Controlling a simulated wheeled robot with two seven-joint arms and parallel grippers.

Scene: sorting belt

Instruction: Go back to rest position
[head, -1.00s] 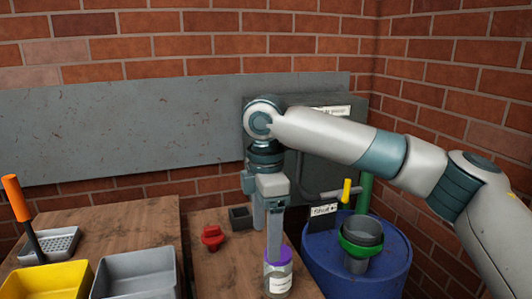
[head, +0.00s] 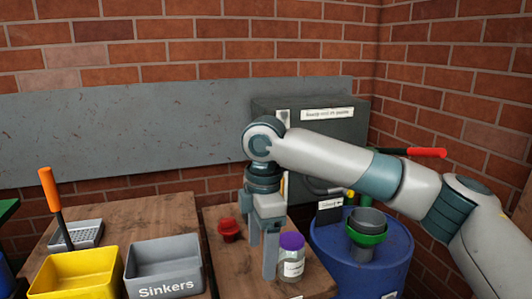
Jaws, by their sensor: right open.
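My right gripper (head: 263,262) hangs pointing down over the wooden table on the right, with its two fingers apart and nothing between them. A clear jar with a purple lid and a white label (head: 290,262) stands upright on that table, just to the right of the fingers. My right arm reaches in from the right edge. My left gripper is out of view.
A red object (head: 229,230) lies left of the gripper. A grey bin marked Sinkers (head: 166,274) and a yellow bin (head: 72,279) stand on the left table. A blue barrel (head: 386,250) with a green-ringed cup (head: 367,236) stands right. A grey cabinet (head: 338,126) is behind.

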